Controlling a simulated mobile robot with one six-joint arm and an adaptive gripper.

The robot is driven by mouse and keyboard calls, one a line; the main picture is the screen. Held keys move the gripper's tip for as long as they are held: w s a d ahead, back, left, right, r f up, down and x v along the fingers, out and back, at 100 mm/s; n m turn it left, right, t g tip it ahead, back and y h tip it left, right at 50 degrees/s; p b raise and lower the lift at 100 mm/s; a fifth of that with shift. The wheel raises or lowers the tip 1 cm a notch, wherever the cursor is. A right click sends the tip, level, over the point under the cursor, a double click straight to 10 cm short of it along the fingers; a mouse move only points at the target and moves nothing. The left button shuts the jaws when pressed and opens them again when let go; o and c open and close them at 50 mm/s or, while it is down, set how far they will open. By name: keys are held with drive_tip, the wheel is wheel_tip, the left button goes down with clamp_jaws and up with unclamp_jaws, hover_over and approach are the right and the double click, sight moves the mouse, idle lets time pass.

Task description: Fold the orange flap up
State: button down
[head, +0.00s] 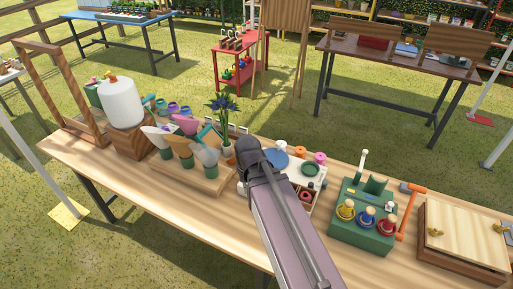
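No part is plainly an orange flap. An orange L-shaped piece (408,206) stands along the right side of a green box (362,220) on the wooden table; whether it is hinged is too small to tell. An orange-tan panel (210,136) leans among other coloured pieces in green cups at the left of centre. My arm reaches from the bottom edge to a dark joint over the table's middle. My gripper's fingers do not show; the arm seems to hide them. The arm also covers part of a white tray (318,184).
A wooden box (462,246) stands at the right. Potted purple flowers (227,128) stand just left of the arm joint. A white tank (121,102) and a wooden frame (57,95) are at the left. The table's front strip is clear.

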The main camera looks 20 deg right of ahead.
drive_tip(key=w+d+r+m+p, duration=0.1)
drive_tip(key=w+d+m, duration=0.3)
drive_tip(key=w+m, duration=0.3)
drive_tip(key=w+d+r+m+t+y+p, duration=0.1)
drive_tip(key=w+d+r+m+p, duration=0.1)
drive_tip(key=w+d+m, duration=0.2)
drive_tip(key=w+d+r+m+t+y+p, duration=0.1)
drive_tip(key=w+d+m, duration=0.3)
drive_tip(key=w+m, duration=0.6)
drive_tip(key=r+m, duration=0.1)
drive_tip(key=m, duration=0.3)
drive_tip(key=shift+d, duration=0.35)
drive_tip(key=shift+f, duration=0.1)
drive_tip(key=b+x, duration=0.9)
drive_tip(key=shift+w+f, duration=0.1)
drive_tip(key=shift+f, duration=0.25)
drive_tip(key=shift+r, duration=0.1)
